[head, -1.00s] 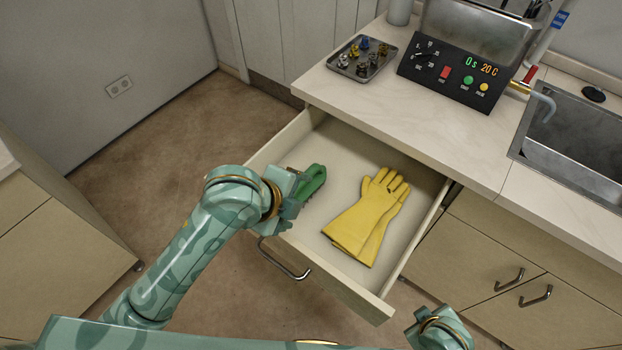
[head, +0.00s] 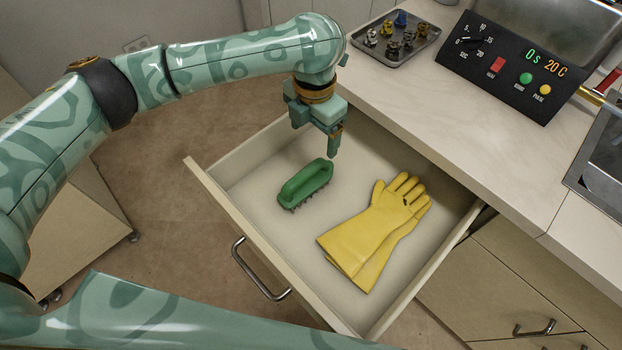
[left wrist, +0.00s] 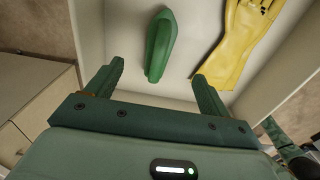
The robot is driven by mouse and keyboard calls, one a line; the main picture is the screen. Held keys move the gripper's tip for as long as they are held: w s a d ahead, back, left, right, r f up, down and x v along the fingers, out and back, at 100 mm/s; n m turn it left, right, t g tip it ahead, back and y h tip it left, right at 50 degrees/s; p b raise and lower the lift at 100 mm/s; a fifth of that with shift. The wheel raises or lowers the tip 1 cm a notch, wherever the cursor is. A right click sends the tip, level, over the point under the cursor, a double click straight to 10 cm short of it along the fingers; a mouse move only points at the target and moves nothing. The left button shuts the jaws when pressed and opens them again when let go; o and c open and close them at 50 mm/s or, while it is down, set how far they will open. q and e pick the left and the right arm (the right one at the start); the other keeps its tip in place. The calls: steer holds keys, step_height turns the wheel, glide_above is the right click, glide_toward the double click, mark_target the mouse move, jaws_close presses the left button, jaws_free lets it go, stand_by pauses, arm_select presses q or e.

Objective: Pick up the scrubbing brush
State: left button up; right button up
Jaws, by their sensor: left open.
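The green scrubbing brush (head: 306,184) lies in the open drawer (head: 262,222), on its left side, bristles showing along its lower edge. My left gripper (head: 334,150) hangs above the drawer, above and to the right of the brush in the head view, and does not appear to touch it. In the left wrist view the brush (left wrist: 160,45) lies beyond the two spread fingers of the left gripper (left wrist: 158,82), roughly in line with the gap between them. The gap is empty. My right gripper is not seen in the head view.
Yellow rubber gloves (head: 372,235) lie in the drawer to the right of the brush. The counter above holds a tray of small parts (head: 397,40) and a black control panel (head: 510,65).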

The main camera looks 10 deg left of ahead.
mark_target(312, 166)
arm_select(q)
step_height(312, 166, down, 9)
steer(key=b, duration=0.3)
steer(key=shift+b, duration=0.3)
steer(key=f+b, duration=0.2)
steer(key=f, duration=0.1)
steer(key=f+b, duration=0.1)
steer(key=f, duration=0.1)
steer(key=shift+s+a+f, duration=0.1)
steer(key=shift+s+f, duration=0.15)
steer(key=shift+r, duration=0.2)
steer(key=c, duration=1.1)
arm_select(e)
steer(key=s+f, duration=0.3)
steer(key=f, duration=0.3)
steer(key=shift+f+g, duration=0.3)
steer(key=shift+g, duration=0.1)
